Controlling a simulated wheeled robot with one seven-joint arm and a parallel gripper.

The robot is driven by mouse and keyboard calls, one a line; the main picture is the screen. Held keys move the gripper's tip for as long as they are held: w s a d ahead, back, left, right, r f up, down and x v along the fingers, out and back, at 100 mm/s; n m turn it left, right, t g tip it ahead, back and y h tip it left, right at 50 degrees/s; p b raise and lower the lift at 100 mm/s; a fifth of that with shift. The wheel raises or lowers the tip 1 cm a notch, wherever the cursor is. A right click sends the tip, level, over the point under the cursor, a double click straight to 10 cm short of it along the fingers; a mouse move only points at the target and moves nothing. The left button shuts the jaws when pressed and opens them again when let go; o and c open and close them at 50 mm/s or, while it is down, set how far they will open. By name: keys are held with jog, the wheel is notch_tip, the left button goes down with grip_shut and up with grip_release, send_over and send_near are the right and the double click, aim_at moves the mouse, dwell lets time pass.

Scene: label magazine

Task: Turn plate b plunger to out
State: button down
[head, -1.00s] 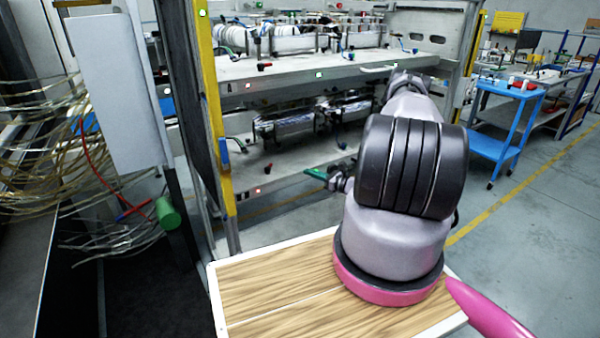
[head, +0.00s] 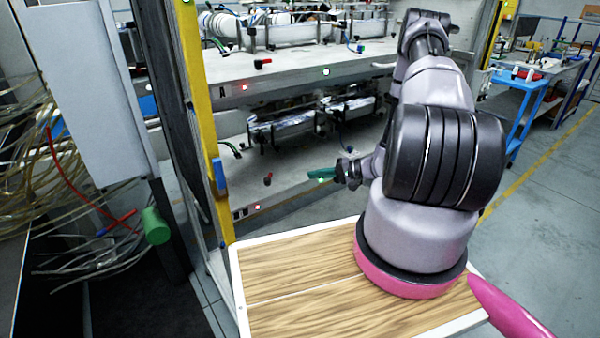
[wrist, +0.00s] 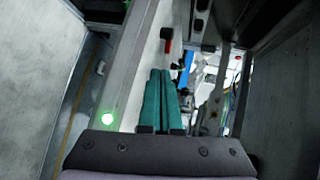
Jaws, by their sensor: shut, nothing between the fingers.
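The lower plate (head: 290,192), plate b, carries a small red-and-black plunger knob (head: 268,178) near its left end. In the wrist view a red knob with a dark end (wrist: 167,34), apparently this plunger, stands on the pale plate (wrist: 140,85) beyond my fingertips. My gripper (head: 309,174) has teal fingers and is right of the plunger in the head view, apart from it. In the wrist view my gripper's fingers (wrist: 160,72) are together, empty, pointing toward the knob with a gap between.
The upper plate (head: 290,68), marked A, overhangs the lower one and has its own red knob (head: 263,63). A yellow post (head: 200,100) stands at the left. A blue cart (head: 522,105) is at the right. Metal units (head: 285,127) sit behind plate b.

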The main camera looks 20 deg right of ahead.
aim_at(281, 181)
jog(key=x, duration=0.8)
jog(key=r+x, duration=0.1)
jog(key=x, duration=0.3)
jog(key=shift+w+a, duration=0.1)
jog(key=shift+a, duration=0.05)
jog(key=shift+w+a, duration=0.25)
jog(key=shift+a, duration=0.15)
